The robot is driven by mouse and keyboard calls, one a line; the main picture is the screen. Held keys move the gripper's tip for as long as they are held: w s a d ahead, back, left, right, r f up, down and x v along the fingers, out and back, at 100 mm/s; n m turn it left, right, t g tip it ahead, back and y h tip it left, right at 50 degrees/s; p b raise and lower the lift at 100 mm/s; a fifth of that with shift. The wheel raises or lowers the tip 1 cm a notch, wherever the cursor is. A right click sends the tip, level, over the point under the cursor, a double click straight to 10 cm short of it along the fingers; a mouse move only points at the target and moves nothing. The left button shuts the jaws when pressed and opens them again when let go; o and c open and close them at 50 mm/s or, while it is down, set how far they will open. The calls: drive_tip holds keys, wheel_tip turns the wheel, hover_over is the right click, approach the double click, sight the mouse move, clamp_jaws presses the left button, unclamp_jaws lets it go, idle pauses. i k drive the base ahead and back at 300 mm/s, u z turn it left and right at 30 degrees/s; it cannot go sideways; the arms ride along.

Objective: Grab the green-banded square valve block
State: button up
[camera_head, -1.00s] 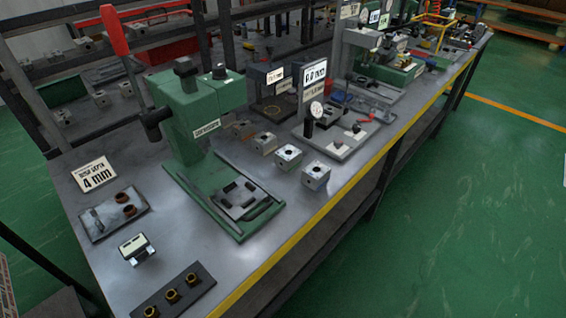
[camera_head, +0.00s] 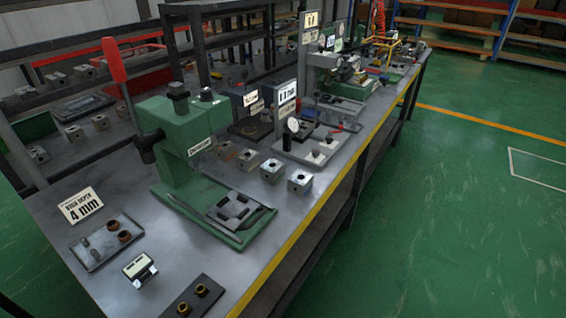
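Several small, square metal valve blocks stand in a row on the workbench, right of the green press. They include a nearest block (camera_head: 299,182), a second block (camera_head: 271,170), a third block (camera_head: 247,159) and a browner block (camera_head: 226,149). Each shows a dark hole. I cannot make out a green band on any of them at this size. More grey blocks, such as one block (camera_head: 101,122), sit on the rack behind. My gripper is not in view.
The green press (camera_head: 180,135) with a red lever stands on the grey workbench (camera_head: 190,262). A "4 mm" sign (camera_head: 81,206), a small tray (camera_head: 106,241) and a dark strip with brass rings (camera_head: 193,297) are nearer. Green floor (camera_head: 440,220) is clear on the right.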

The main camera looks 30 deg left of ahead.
sight(272, 175)
drive_tip(key=u, duration=0.35)
drive_tip(key=i, duration=0.95)
drive_tip(key=u, duration=0.8)
drive_tip(key=i, duration=0.4)
drive_tip(key=u, duration=0.2)
